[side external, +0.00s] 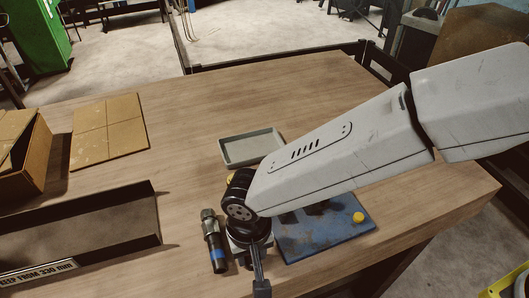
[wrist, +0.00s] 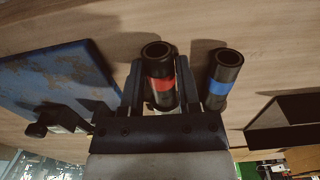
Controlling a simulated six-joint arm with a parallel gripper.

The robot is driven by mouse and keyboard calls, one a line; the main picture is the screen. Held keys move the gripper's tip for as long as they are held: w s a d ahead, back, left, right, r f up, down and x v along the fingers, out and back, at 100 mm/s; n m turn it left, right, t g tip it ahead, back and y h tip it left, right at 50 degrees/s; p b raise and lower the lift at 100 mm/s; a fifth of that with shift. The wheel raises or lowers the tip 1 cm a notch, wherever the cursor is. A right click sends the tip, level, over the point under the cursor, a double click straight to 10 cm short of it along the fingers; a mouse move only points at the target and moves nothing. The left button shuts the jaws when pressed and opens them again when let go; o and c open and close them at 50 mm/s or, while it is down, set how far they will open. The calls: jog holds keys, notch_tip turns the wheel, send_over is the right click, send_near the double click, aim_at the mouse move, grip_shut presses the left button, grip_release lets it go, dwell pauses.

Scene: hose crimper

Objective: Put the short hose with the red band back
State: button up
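The short hose with the red band (wrist: 161,84) is black with an open end. In the wrist view it sits between the two fingers of my gripper (wrist: 162,78), which appear closed against its sides. The side external view does not show this hose; my arm and wrist cover that area. Whether the red-band hose touches the table cannot be told.
A blue plate (side external: 305,245) with a yellow knob (side external: 358,217) lies right of my wrist. A shallow grey tray (side external: 250,147) is behind. The table's back middle is clear.

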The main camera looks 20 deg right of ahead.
jog(key=shift+o, duration=1.4)
jog(key=shift+r, duration=0.15)
notch_tip(320, 180, up, 12)
jog(key=w+d+f+t, duration=0.1)
jog(key=w+d, duration=0.2)
jog(key=d, duration=0.8)
jog(key=w+d+f, duration=0.2)
jog(key=w+d, duration=0.1)
jog(key=d, duration=0.7)
jog(key=shift+t, duration=0.8)
jog(key=s+d+f, duration=0.1)
jog(key=s+d, duration=0.1)
jog(key=d, duration=0.4)
jog(key=s+d+f, duration=0.1)
jog(key=s+d, duration=0.2)
jog(key=d, duration=0.3)
jog(key=s+d+f, duration=0.1)
jog(key=s+d, duration=0.1)
jog(key=d, duration=0.4)
jog(key=shift+s+d, duration=0.3)
jog(key=shift+d, duration=0.05)
